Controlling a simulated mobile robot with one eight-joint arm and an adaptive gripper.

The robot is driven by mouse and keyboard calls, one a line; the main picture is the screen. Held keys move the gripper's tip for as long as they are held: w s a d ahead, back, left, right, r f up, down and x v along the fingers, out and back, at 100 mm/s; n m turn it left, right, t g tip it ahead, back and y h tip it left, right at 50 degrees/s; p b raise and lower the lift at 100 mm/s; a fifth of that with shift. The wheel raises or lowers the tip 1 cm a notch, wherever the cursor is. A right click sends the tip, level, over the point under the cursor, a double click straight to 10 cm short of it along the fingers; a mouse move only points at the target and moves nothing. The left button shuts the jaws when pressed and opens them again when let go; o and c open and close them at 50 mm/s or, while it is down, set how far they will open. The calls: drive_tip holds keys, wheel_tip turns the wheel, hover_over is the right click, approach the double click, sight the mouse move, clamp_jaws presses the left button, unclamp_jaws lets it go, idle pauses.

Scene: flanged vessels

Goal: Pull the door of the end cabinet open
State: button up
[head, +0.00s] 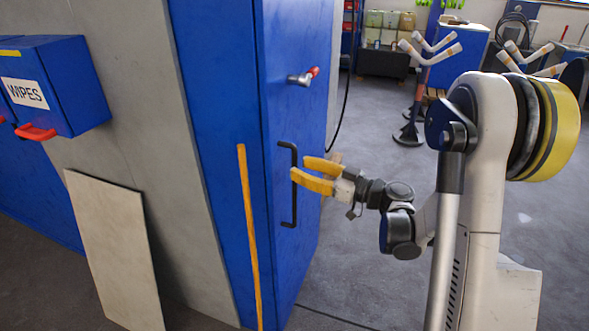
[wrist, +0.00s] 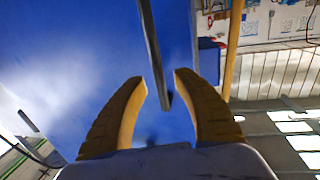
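The end cabinet (head: 222,110) is tall and blue, and its door (head: 296,125) looks shut. A black vertical bar handle (head: 294,205) is on the door. A metal knob with a red tip (head: 303,77) sits higher up. My gripper (head: 300,168) has yellow fingers and is at the upper half of the handle. In the wrist view the handle (wrist: 154,60) runs down between the fingertips of my gripper (wrist: 160,76). The fingers are apart, with a gap on both sides of the bar.
A yellow pole (head: 249,235) leans upright by the cabinet's near edge, left of the handle. A pale board (head: 115,250) leans on the grey wall. A blue wipes box (head: 60,85) hangs at left. Grey floor (head: 350,265) is clear right of the cabinet. A stand with white arms (head: 428,60) is behind.

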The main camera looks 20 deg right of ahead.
drive_tip(key=shift+x, duration=1.4)
clamp_jaws()
drive_tip(key=shift+d, duration=0.1)
